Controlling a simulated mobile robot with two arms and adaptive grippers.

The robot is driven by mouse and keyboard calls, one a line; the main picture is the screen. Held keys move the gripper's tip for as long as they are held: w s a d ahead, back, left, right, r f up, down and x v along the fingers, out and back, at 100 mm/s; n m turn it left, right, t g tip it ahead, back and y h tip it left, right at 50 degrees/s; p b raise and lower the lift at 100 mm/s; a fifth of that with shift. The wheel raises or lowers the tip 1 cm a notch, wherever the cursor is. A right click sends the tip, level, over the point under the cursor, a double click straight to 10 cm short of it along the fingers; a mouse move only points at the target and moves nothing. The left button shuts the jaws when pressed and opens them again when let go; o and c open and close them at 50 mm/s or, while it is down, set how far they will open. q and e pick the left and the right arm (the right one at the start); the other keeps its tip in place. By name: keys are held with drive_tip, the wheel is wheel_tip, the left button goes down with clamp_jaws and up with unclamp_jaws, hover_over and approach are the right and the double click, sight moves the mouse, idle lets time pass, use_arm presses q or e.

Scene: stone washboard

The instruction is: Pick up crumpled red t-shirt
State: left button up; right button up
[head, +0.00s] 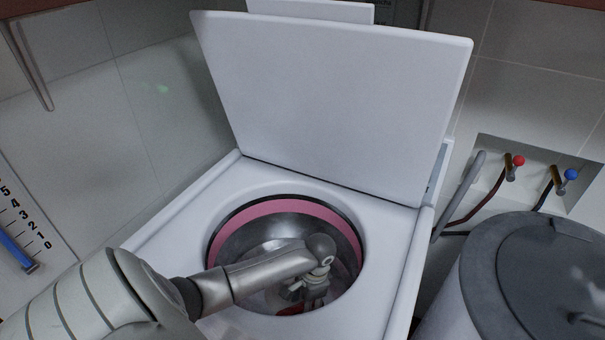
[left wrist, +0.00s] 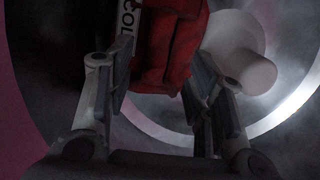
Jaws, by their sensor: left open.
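The crumpled red t-shirt (left wrist: 172,45) lies inside the washer drum and shows between and beyond the fingers of my left gripper (left wrist: 163,75) in the left wrist view. The fingers are open, one on each side of the red cloth; I cannot tell whether they touch it. In the head view my left gripper (head: 311,293) is down inside the drum, and only a small red patch of the t-shirt (head: 291,310) shows below it. The arm hides part of the drum. My right gripper is not in view.
The top-loading washer (head: 393,265) has its lid (head: 335,100) raised at the back. The drum's round rim with a pink band (head: 262,208) surrounds my arm. A white rounded post (left wrist: 240,65) stands beside the cloth. A lidded grey bin (head: 540,275) stands at the right.

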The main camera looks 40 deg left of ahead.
use_arm(q)
drive_tip(key=shift+s+f, duration=0.15)
drive_tip(key=shift+f, duration=0.8)
drive_tip(key=shift+s+f, duration=0.2)
drive_tip(key=shift+f, duration=0.75)
drive_tip(key=shift+s+f, duration=0.15)
drive_tip(key=shift+f, duration=0.8)
clamp_jaws()
